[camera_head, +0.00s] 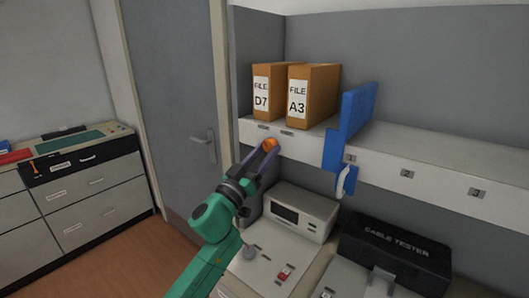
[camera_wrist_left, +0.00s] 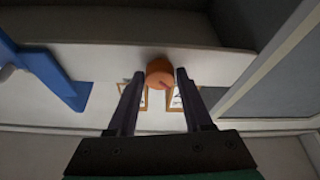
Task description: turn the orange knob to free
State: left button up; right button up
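The small orange knob (camera_head: 269,144) sits at the front edge of the shelf, below the file boxes. It also shows in the left wrist view (camera_wrist_left: 160,73), with a darker mark on its face. My left gripper (camera_head: 263,150) reaches up to it from below. In the left wrist view the two dark fingers (camera_wrist_left: 159,80) stand apart, one on each side of the knob. A narrow gap seems to show between each fingertip and the knob. My right gripper is not in view.
Orange file boxes D7 (camera_head: 262,92) and A3 (camera_head: 316,90) stand on the shelf (camera_head: 420,170). A blue bracket (camera_head: 352,120) is right of them. Below are a grey device (camera_head: 301,212) and a black cable tester case (camera_head: 396,252). A door (camera_head: 178,100) is left.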

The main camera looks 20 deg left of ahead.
pick_arm(q)
grip_shut()
